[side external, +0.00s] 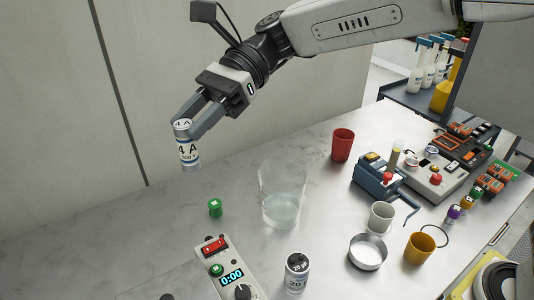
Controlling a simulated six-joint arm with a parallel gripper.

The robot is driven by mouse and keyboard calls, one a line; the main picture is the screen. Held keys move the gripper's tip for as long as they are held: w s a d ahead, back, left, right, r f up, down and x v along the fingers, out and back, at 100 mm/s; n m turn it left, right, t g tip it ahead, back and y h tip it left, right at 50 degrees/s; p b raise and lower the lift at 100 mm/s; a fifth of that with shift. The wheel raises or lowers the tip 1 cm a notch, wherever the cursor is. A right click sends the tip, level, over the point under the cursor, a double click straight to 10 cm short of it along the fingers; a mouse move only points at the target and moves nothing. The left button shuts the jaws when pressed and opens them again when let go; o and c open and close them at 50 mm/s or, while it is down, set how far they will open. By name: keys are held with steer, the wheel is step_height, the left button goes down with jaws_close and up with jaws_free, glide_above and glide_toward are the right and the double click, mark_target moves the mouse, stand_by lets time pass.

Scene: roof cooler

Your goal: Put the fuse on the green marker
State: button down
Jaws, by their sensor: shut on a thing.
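My gripper (189,126) is shut on a white cylindrical fuse (188,153) marked 4 A. It holds the fuse roughly upright, in the air above the left part of the counter. A small green cylinder (215,208), which seems to be the green marker, stands on the counter below and to the right of the fuse. The fuse is apart from it.
A clear glass beaker (281,195) stands close right of the green cylinder. A control box (230,270) with a red switch and display is in front. Cups, a metal dish (368,252) and blue equipment (376,178) crowd the right. The counter's left side is mostly clear.

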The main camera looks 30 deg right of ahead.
steer(key=shift+w+a+m+t, duration=0.3)
steer(key=shift+w+a, duration=0.05)
steer(key=w+d+m+t+h, duration=0.1)
steer(key=w+m+t+h, duration=0.7)
steer(key=w+m+t, duration=0.65)
steer(key=s+d+m+h, duration=1)
steer(key=d+m+h, duration=0.1)
steer(key=m+h, duration=0.15)
step_height(320, 180, down, 18)
steer(key=shift+w+m, duration=0.25)
steer(key=shift+m, duration=0.05)
